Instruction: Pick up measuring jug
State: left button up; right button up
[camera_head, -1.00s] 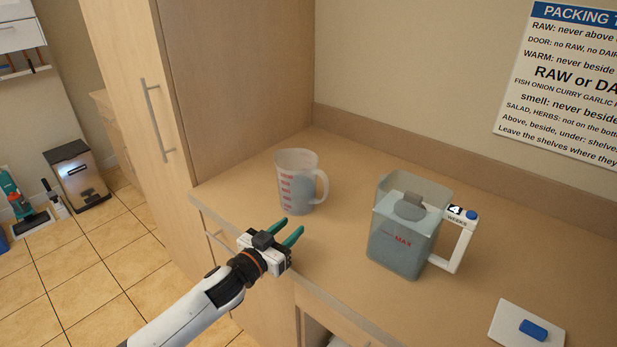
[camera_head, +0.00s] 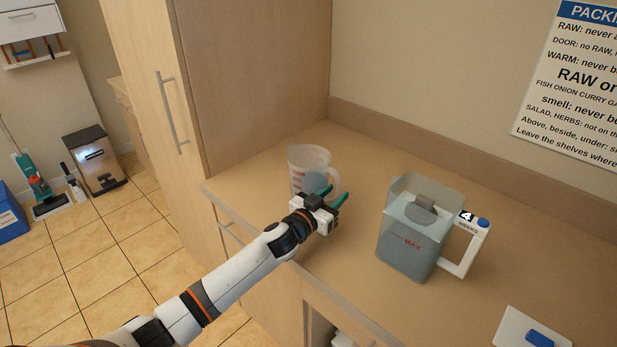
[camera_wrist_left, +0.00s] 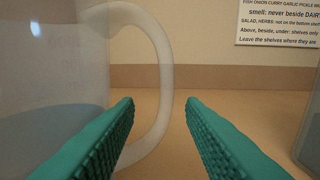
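The measuring jug (camera_head: 307,160) is a translucent cup with red markings and a handle on its right side. It stands upright on the counter near the tall cabinet. My left gripper (camera_head: 338,194) is open in front of the jug, partly covering its lower part and handle. My right gripper is not in view.
A water filter jug (camera_head: 408,240) with a white handle stands to the right on the counter (camera_head: 350,245). A white board with a blue piece (camera_head: 538,338) lies at the front right. The tall cabinet (camera_head: 250,80) rises behind the measuring jug on the left.

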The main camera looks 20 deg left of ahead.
pick_arm(q)
jog(key=shift+x, duration=0.75)
jog(key=shift+f, duration=0.1)
grip_shut()
jog(key=shift+s+f, duration=0.1)
dwell(0.6)
